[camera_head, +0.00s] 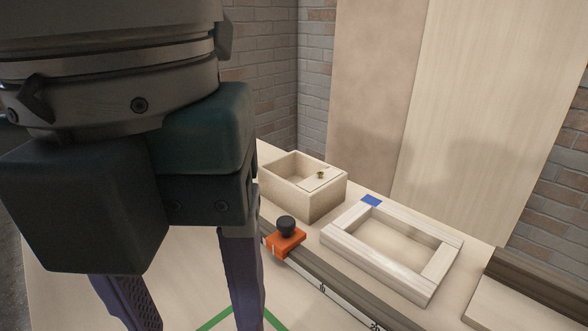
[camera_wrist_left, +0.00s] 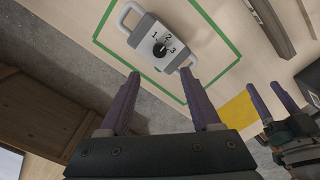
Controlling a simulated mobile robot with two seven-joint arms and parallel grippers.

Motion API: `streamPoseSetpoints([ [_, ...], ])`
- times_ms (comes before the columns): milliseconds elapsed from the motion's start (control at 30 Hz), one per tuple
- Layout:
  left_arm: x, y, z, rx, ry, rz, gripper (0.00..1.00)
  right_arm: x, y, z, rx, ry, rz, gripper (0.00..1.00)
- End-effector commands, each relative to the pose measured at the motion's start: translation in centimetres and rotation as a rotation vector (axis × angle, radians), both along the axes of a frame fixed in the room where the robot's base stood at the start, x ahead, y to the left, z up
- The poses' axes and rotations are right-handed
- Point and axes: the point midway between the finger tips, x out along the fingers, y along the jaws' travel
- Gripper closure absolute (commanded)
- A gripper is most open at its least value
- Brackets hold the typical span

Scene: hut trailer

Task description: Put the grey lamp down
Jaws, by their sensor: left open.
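The grey lamp (camera_wrist_left: 157,42) shows in the left wrist view as a light grey block with a rounded handle at each end, a black knob and the numbers 1, 2 and 3. It appears to lie on the pale tabletop, inside a green tape outline (camera_wrist_left: 213,24). My left gripper (camera_wrist_left: 160,73) is open, its purple fingers pointing toward the lamp. In the head view the left gripper (camera_head: 188,300) fills the left side and the lamp is out of sight. My right gripper (camera_wrist_left: 262,84) is open and empty.
On the bench in the head view are a wooden box (camera_head: 318,205), a pale wooden frame (camera_head: 345,242), an orange block with a black knob (camera_head: 286,240) and a marked rail (camera_head: 330,290). A yellow patch (camera_wrist_left: 238,112) lies near the right gripper. Grey floor (camera_wrist_left: 60,50) shows beyond the table edge.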

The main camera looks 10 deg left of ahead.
Motion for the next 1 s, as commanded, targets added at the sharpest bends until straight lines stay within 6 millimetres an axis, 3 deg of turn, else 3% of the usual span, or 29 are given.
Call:
streamPoseSetpoints([
  [133,-0.7,-1.7,-0.3,-0.068,0.003,0.067,0.36,0.0,0.0,0.0,0.000,0.000,0.000,0.35],
  [267,-1.9,-5.3,-1.4,-0.240,0.020,0.291,0.36,0.0,0.0,0.0,0.000,0.000,-0.001,0.35],
  [400,-2.3,-8.3,-1.9,-0.456,0.082,0.717,0.36,0.0,0.0,0.0,0.000,0.001,0.000,0.35],
  [500,-1.9,-8.4,-2.4,-0.569,0.143,1.084,0.36,0.0,0.0,0.0,0.000,0.001,0.000,0.35],
  [567,-1.6,-7.5,-3.2,-0.610,0.179,1.326,0.36,0.0,0.0,0.0,0.000,0.001,0.000,0.35],
  [667,-1.5,-4.4,-5.2,-0.634,0.211,1.750,0.36,0.0,0.0,0.0,0.000,0.001,0.000,0.35],
  [800,-3.3,1.9,-8.6,-0.580,0.170,2.291,0.36,0.0,0.0,0.0,0.000,0.000,0.000,0.35],
  [900,-5.4,6.2,-10.4,-0.519,0.089,2.568,0.36,0.0,0.0,0.0,0.000,0.000,0.000,0.35],
  [1000,-7.1,9.1,-11.4,-0.473,0.011,2.733,0.36,0.0,0.0,0.0,0.000,0.001,0.000,0.35],
])
